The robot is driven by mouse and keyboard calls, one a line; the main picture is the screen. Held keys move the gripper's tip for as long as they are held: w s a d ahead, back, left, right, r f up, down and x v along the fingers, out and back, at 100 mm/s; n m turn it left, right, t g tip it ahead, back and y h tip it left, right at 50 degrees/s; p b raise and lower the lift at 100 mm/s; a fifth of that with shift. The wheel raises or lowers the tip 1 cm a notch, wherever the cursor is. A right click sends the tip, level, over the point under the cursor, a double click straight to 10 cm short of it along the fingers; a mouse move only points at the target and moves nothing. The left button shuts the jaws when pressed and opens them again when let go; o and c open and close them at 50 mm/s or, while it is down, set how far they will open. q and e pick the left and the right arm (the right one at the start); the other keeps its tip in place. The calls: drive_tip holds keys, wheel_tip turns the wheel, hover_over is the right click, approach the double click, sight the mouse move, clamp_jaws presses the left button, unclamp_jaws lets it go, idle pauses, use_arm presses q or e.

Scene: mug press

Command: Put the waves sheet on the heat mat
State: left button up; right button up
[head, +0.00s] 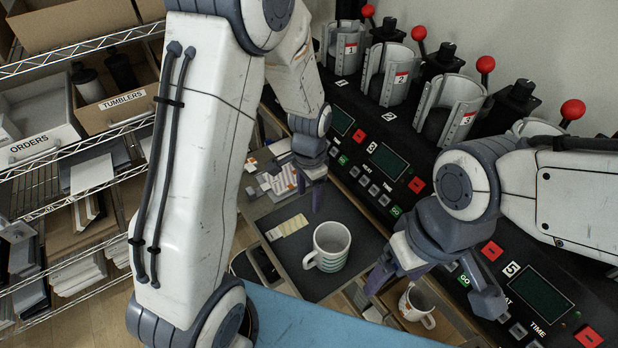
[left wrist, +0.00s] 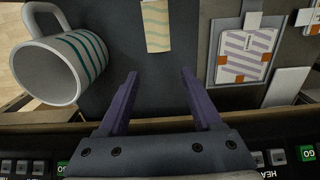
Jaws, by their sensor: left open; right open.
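A dark mat (head: 337,274) lies on the counter, and it fills the middle of the left wrist view (left wrist: 130,108). A cream sheet (head: 288,227) with faint wavy bands lies flat on it, at the top of the left wrist view (left wrist: 156,22). My right gripper (head: 432,296) is open around empty space near a patterned mug.
The mug press console (head: 385,160) with red-knobbed levers runs behind. A wire shelf (head: 80,150) stands at the left.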

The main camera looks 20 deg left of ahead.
use_arm(q)
wheel_tip(320, 180, up, 10)
drive_tip(key=b, duration=0.1)
drive_tip(key=s+d+r, duration=0.3)
drive_tip(key=s+d, duration=0.4)
drive_tip(key=s, duration=0.1)
drive_tip(key=s+d+f+b, duration=0.1)
drive_tip(key=s+f+b, duration=0.1)
drive_tip(key=s, duration=0.4)
drive_tip(key=s+d+f+h+b, duration=0.1)
drive_tip(key=s+d+f, duration=0.1)
drive_tip(key=s, duration=0.4)
drive_tip(key=shift+s+d+b, duration=0.25)
drive_tip(key=shift+d+b, duration=0.05)
drive_tip(key=shift+b, duration=0.05)
